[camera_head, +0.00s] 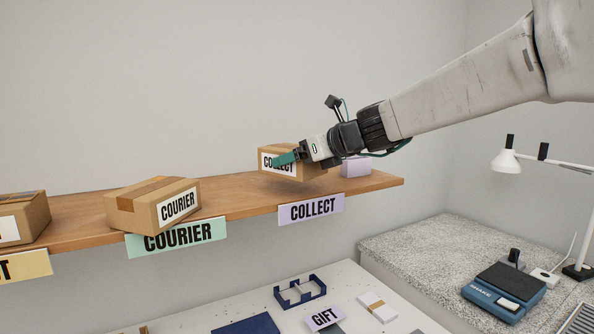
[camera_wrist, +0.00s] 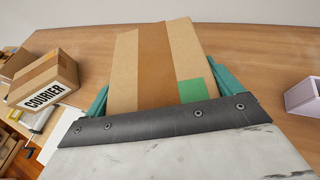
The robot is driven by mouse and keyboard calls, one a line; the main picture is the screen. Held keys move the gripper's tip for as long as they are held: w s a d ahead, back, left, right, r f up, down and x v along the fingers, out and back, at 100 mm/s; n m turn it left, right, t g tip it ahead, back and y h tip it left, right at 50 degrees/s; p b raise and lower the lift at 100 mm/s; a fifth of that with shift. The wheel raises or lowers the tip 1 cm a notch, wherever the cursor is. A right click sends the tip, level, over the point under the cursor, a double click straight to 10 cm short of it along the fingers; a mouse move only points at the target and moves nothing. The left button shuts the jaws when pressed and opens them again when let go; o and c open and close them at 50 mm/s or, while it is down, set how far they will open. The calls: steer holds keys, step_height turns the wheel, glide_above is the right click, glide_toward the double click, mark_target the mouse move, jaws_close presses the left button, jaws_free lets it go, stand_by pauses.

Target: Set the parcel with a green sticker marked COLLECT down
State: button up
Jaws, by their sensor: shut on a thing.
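The cardboard parcel (camera_head: 285,176) has a white label reading COLLECT, partly covered by a teal finger. In the wrist view the same parcel (camera_wrist: 153,65) shows a brown tape strip and a green sticker (camera_wrist: 193,90). My gripper (camera_head: 284,159) is shut on it, with one teal finger on each side. The parcel is over the right part of the wooden shelf (camera_head: 235,190), above and slightly left of the lilac COLLECT sign (camera_head: 310,209). I cannot tell whether its underside touches the shelf.
A parcel labelled COURIER (camera_head: 150,207) stands on the shelf to the left, above the mint COURIER sign (camera_head: 176,238). Another parcel (camera_head: 22,218) is farther left. A small lilac box (camera_head: 356,167) stands close on the right, near the shelf end. Shelf between the COURIER and held parcels is clear.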

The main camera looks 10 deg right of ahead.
steer(key=w, duration=0.3)
steer(key=shift+w+f, duration=0.15)
steer(key=shift+w, duration=0.25)
steer(key=shift+f, duration=1.75)
steer(key=shift+f, duration=0.1)
steer(key=o, duration=0.9)
steer(key=shift+f, duration=0.1)
